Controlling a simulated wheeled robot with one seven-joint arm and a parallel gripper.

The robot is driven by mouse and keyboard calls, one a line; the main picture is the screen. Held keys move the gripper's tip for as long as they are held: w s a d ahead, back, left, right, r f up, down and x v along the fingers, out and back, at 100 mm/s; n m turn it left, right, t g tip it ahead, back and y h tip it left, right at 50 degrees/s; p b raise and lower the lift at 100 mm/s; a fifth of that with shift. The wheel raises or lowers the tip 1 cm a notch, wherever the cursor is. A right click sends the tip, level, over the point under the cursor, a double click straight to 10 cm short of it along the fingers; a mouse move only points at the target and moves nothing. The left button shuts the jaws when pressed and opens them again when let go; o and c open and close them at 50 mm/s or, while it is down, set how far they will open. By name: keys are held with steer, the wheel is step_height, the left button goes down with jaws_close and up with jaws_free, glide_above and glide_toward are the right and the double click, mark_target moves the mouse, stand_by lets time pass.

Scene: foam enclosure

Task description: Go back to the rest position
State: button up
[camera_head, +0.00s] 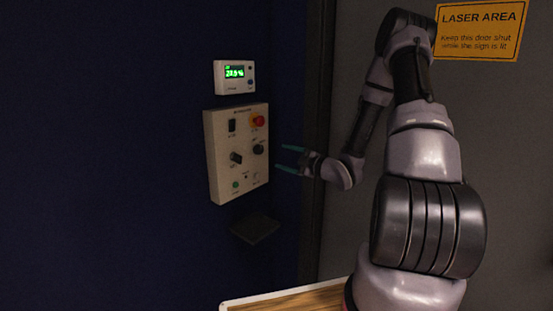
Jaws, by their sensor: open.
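My gripper (289,159) is open, with two teal fingers pointing left. It is just right of a beige control panel (212,185) on the dark blue wall. In the picture the fingertips come close to the panel's right edge; I cannot tell the gap in depth. No object shows between the fingers. My arm rises on the right, bends at the top and comes down to the gripper.
The panel carries a red knob (258,118), dark knobs and switches. A small lit display (234,77) hangs above it, and a dark shelf (255,229) sits below. A yellow laser sign (482,30) is on the grey surface at right. A wooden surface (290,301) shows at the bottom.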

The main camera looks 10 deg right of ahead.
steer(key=s+d+r+m+g+h, duration=0.2)
steer(key=s+d+r+m+h, duration=0.1)
steer(key=r+m+h, duration=0.4)
steer(key=s+d+r+m+g+h, duration=0.1)
steer(key=s+d+r+m+h, duration=0.3)
steer(key=r, duration=0.5)
steer(key=s+a+r+m+g+y, duration=0.1)
steer(key=s+m, duration=0.3)
steer(key=s, duration=0.4)
steer(key=s+a+r+m+g, duration=0.2)
steer(key=s+a+r+m, duration=0.2)
steer(key=s, duration=0.4)
steer(key=s+a+r+m+g+y, duration=0.1)
steer(key=s+m, duration=0.3)
steer(key=s, duration=0.5)
steer(key=shift+a+r+m+g+y, duration=0.3)
steer(key=shift+a+r, duration=0.4)
steer(key=shift+a, duration=0.15)
